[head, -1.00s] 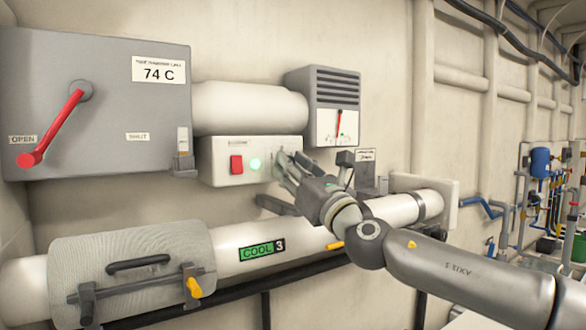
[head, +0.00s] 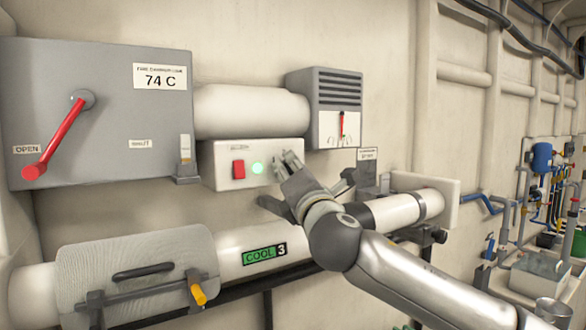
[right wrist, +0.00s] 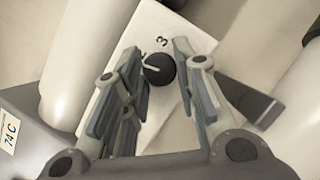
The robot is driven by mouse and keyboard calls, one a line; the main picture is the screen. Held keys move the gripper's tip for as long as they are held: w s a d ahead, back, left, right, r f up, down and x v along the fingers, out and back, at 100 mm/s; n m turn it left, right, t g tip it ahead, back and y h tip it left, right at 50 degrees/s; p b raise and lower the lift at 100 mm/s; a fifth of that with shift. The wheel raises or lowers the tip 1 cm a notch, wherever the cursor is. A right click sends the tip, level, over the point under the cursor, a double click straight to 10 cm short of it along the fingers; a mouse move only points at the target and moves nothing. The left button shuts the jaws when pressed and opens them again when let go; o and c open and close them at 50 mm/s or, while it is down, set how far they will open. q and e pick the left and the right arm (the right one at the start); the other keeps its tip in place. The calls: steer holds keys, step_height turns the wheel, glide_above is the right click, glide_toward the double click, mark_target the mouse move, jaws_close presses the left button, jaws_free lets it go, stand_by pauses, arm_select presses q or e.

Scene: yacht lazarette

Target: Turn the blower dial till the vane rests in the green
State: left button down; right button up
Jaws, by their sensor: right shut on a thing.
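The blower dial (right wrist: 159,69) is a round black knob with a pale pointer line, on a white control box (head: 211,171), with a "3" printed beside it. My right gripper (head: 284,158) is at the right end of the box, its fingers on either side of the dial and shut on it. The head view hides the dial behind the fingers. The vane (head: 342,123) is a thin red pointer on the white face of a grey louvred box (head: 337,86), standing nearly upright. The green band is too small to make out. My left gripper is not in view.
The control box has a red switch (head: 239,169) and a lit green lamp (head: 257,168). A grey panel (head: 60,90) with a red lever (head: 56,138) stands left. A small grey bracket (head: 366,178) stands right of the gripper.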

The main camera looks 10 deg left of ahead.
steer(key=shift+r+m+h, duration=0.1)
steer(key=shift+m+h, duration=0.4)
steer(key=shift+m, duration=0.9)
steer(key=o, duration=1)
steer(key=shift+o, duration=0.2)
steer(key=v, duration=1.2)
steer(key=shift+r, duration=0.1)
